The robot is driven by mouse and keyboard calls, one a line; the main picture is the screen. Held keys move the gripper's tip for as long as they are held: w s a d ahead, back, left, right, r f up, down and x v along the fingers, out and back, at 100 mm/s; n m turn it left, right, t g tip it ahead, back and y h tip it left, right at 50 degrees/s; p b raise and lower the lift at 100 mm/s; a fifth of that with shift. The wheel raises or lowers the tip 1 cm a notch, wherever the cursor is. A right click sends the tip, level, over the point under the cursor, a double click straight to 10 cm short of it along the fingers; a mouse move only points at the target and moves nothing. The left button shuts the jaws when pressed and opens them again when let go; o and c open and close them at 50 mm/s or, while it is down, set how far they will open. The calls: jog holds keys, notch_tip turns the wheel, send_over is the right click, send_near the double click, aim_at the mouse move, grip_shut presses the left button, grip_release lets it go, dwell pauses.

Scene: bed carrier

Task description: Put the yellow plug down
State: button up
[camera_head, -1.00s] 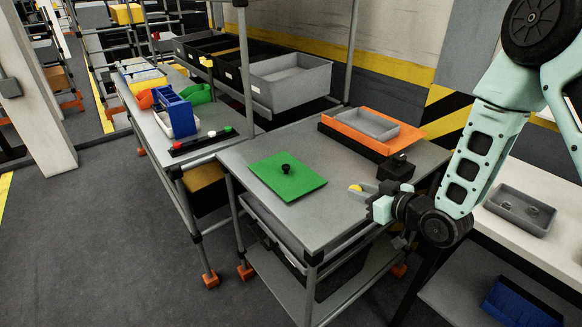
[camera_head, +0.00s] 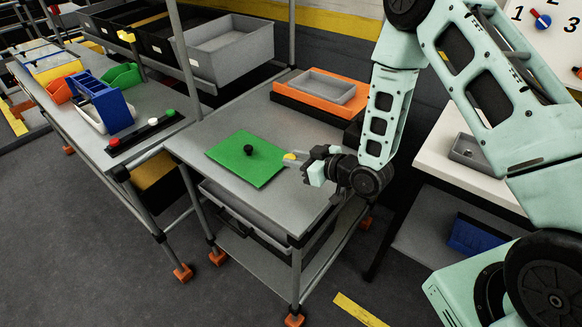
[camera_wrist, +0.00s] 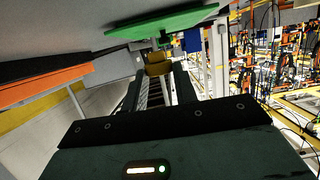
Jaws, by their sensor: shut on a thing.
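The yellow plug (camera_head: 289,156) is held at the tips of my gripper (camera_head: 298,162); only a small part of it shows. In the wrist view a yellow piece (camera_wrist: 158,67) sits between my finger ends, with its lower part hidden. My gripper is shut on it and lies roughly level, pointing left. In the head view the plug overlaps the right corner of a green board (camera_head: 236,168), which lies on the grey table (camera_head: 215,133). I cannot tell how high the plug is above the table. A black knob (camera_head: 249,150) stands on the board.
An orange tray (camera_head: 300,103) with a grey bin (camera_head: 320,86) sits at the table's back. A side bench at left holds a black strip with buttons (camera_head: 145,131) and a blue holder (camera_head: 103,100). A white bench (camera_head: 440,150) is at right. The table's front is clear.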

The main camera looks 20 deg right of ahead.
aim_at(297, 182)
jog(key=shift+f+p, duration=0.3)
jog(key=shift+f, duration=2.1)
jog(key=shift+f, duration=0.15)
jog(key=o, duration=0.9)
jog(key=shift+o, duration=0.2)
